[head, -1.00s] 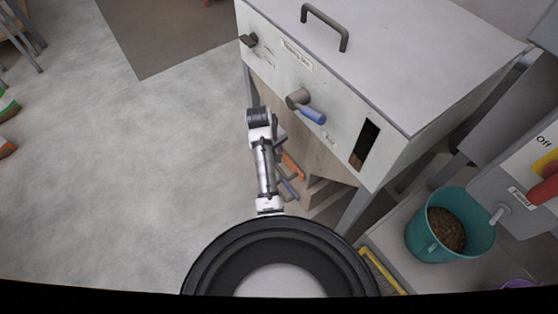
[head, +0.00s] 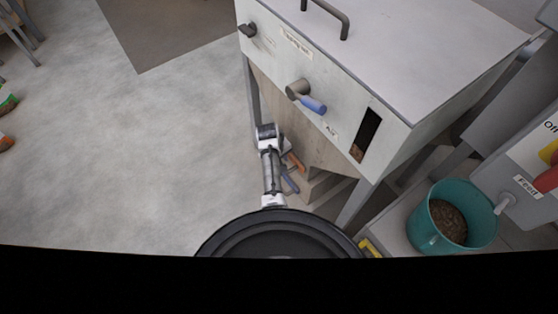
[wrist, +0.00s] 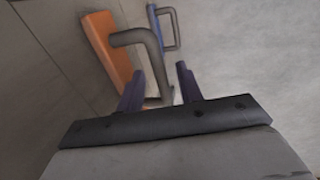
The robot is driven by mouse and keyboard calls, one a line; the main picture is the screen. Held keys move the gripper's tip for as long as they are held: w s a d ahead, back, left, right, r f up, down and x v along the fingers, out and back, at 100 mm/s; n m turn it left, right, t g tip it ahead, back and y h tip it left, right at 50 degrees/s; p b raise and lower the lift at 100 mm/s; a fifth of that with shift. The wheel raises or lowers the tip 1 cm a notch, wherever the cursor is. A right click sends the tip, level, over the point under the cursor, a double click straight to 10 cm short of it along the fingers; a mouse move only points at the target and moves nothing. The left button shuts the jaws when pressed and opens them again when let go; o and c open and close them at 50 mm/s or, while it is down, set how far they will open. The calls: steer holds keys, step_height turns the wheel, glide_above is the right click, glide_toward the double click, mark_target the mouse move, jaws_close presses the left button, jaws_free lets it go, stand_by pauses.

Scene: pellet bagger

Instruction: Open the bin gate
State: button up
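Under the bin, an orange plate (wrist: 108,45) with a bent grey handle (wrist: 150,45) fills the upper left of the wrist view. A blue plate (wrist: 157,50) with a thinner grey handle is beside it on the right. Both also show below the bin in the head view, orange (head: 295,162) and blue (head: 290,184). I see no label saying which is the gate. My gripper (wrist: 160,68) is open. The grey handle of the orange plate runs between its two dark fingers, with gaps at both sides; contact is not visible. In the head view my arm hides the fingers.
The large grey bin (head: 420,50) stands above, with a blue-gripped lever (head: 312,104), a dark knob (head: 246,30) and a narrow window slot (head: 366,134). A teal bucket of pellets (head: 450,222) stands at right.

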steer(key=shift+c, duration=0.4)
jaws_close()
steer(key=s+a+p, duration=0.3)
steer(key=s+a, duration=0.1)
steer(key=a, duration=0.2)
steer(key=shift+p, duration=0.4)
steer(key=shift+s, duration=0.1)
steer(key=shift+o, duration=0.4)
jaws_free()
